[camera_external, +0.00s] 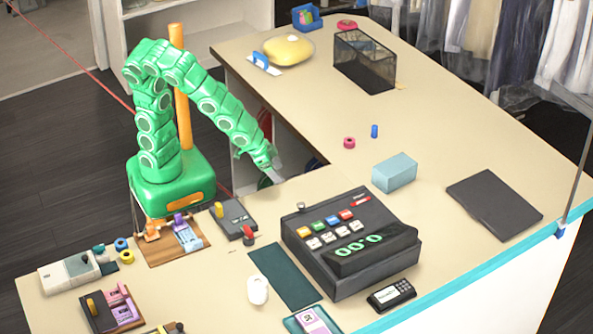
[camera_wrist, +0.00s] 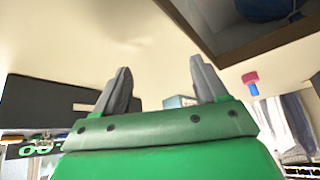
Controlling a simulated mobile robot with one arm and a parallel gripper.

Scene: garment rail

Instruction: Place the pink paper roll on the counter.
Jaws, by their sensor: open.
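A small pink roll (camera_external: 349,143) sits on the beige counter (camera_external: 300,110), beside a small blue cylinder (camera_external: 375,131). In the wrist view the pink roll (camera_wrist: 250,77) shows right of my fingers. Another pink-red ring (camera_external: 347,24) lies at the counter's far end; I cannot tell which one the task means. My gripper (camera_external: 277,172), on the green arm, is near the counter's inner edge, left of and nearer than the closer roll, and apart from it. In the wrist view my gripper (camera_wrist: 160,82) has its two grey fingers spread, with nothing held between them.
A black cash register (camera_external: 340,240) stands right of and nearer than my gripper. A light blue box (camera_external: 395,172) and a black mesh basket (camera_external: 365,62) are on the right arm of the counter. Open counter surrounds the nearer roll. Shelving lies below the inner edge.

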